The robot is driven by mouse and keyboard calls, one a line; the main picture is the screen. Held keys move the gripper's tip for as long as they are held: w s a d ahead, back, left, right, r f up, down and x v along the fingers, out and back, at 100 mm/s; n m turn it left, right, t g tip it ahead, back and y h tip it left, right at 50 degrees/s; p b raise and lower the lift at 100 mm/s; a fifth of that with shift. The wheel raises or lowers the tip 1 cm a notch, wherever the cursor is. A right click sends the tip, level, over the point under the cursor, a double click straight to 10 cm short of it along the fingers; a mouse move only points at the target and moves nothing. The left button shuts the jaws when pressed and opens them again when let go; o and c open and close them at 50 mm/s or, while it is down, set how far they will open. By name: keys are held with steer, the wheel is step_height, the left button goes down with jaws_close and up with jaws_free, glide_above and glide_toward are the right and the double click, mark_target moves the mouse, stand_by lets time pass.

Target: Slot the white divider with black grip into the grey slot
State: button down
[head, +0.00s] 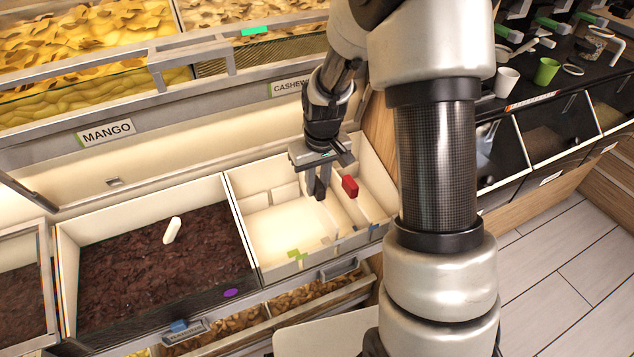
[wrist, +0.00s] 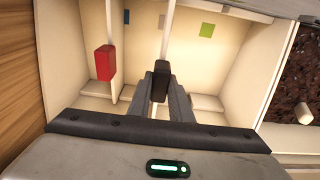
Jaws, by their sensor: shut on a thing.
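My gripper (head: 319,190) is shut on the black grip (wrist: 160,80) of a white divider, inside the cream bin (head: 262,275). The divider's thin white panel (wrist: 170,38) runs from the grip toward the bin's front wall. A small grey mark (wrist: 162,20) on that wall, which I take for the grey slot's mark, lies close beside the panel's far end. In the head view the grey mark (head: 328,240) is on the inside of the front wall. I cannot tell whether the panel's lower edge is seated; the fingers and grip hide part of it.
A red grip (head: 350,187) on another divider stands close beside my gripper; it also shows in the wrist view (wrist: 105,62). A blue mark (wrist: 126,16) and an olive-green mark (wrist: 207,30) flank the grey one. A dark-filled bin (head: 150,270) with a white scoop-like piece adjoins.

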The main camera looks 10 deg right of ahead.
steer(key=shift+f+b, duration=1.35)
steer(key=shift+f, duration=0.55)
steer(key=c, duration=1.5)
jaws_free()
steer(key=shift+c, duration=0.2)
step_height(320, 180, up, 17)
steer(key=s+p, duration=0.2)
steer(key=p, duration=0.2)
steer(key=shift+d+r, duration=0.2)
steer(key=shift+s+r, duration=0.1)
steer(key=s+r+m+t, duration=0.1)
steer(key=s+r+t, duration=0.1)
steer(key=s+r, duration=0.6)
steer(key=s+r+m+t, duration=0.15)
steer(key=s+r, duration=0.35)
steer(key=s, duration=0.6)
step_height(320, 180, up, 16)
steer(key=p, duration=1.6)
steer(key=shift+s+a+t, duration=0.2)
steer(key=shift+s+t, duration=0.15)
steer(key=shift+s, duration=0.05)
